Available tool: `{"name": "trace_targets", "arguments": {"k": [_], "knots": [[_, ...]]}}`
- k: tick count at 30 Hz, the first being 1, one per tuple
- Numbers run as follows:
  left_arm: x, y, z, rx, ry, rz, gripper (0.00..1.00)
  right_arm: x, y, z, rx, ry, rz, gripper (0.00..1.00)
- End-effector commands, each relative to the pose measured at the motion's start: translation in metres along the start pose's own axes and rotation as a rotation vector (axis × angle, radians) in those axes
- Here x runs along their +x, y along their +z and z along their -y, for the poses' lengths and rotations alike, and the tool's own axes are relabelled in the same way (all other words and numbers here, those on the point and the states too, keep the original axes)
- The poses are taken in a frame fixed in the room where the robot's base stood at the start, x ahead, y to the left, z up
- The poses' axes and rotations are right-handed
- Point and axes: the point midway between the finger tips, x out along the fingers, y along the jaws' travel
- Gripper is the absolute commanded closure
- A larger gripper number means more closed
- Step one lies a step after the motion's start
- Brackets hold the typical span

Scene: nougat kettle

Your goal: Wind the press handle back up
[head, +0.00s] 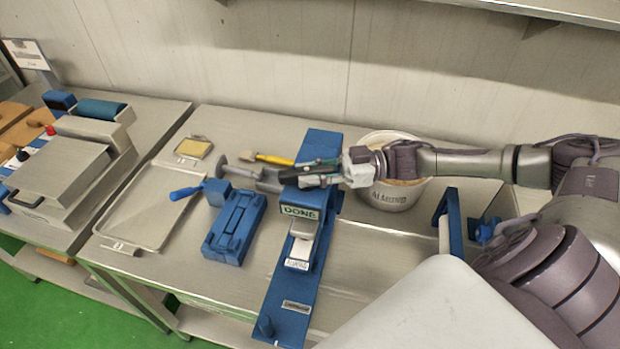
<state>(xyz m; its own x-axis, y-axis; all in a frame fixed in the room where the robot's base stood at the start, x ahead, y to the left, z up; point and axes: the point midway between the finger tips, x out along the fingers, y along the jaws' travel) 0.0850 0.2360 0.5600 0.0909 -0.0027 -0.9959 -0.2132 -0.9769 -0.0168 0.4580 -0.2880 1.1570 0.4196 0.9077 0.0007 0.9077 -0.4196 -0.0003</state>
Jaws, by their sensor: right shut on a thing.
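The blue press (322,143) stands at the middle of the table on a long blue base, with a sign reading DONE on its front. A grey metal handle (245,172) with a thick end sticks out at the press's left side. My right gripper (302,174) reaches in from the right across the press top, its dark fingers shut at the handle's right end. The fingers hide the exact contact. A small metal block with a white label (298,264) sits under the press head. My left gripper is not in view.
A white bucket labelled ALMOND (392,195) stands right behind my right wrist. A yellow-handled tool (270,158) lies close behind the handle. A blue fixture (234,228), a blue-handled tool (185,192) and a metal tray (150,210) lie left. A blue frame (452,222) stands right.

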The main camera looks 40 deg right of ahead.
Motion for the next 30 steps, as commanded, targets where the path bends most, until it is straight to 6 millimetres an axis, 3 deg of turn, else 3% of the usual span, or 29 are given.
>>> {"name": "trace_targets", "arguments": {"k": [1,7,12,23,24,27,30], "knots": [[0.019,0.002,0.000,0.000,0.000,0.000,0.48,0.001,0.006,-0.003,-0.010,-0.048,-0.008,1.00],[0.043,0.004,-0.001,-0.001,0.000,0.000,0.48,0.001,0.004,-0.004,-0.009,-0.246,-0.006,1.00],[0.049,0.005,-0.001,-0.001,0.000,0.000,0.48,0.001,0.001,-0.004,-0.003,-0.331,-0.002,1.00],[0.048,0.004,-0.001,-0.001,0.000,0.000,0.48,0.000,-0.001,-0.003,-0.001,-0.344,0.002,1.00],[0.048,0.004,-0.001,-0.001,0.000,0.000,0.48,0.000,-0.001,-0.003,-0.001,-0.344,0.001,0.71],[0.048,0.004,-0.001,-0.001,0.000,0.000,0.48,0.000,-0.001,-0.003,0.000,-0.344,0.001,0.54],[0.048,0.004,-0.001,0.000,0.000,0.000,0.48,0.000,-0.001,-0.003,0.000,-0.344,0.001,0.52]]}}
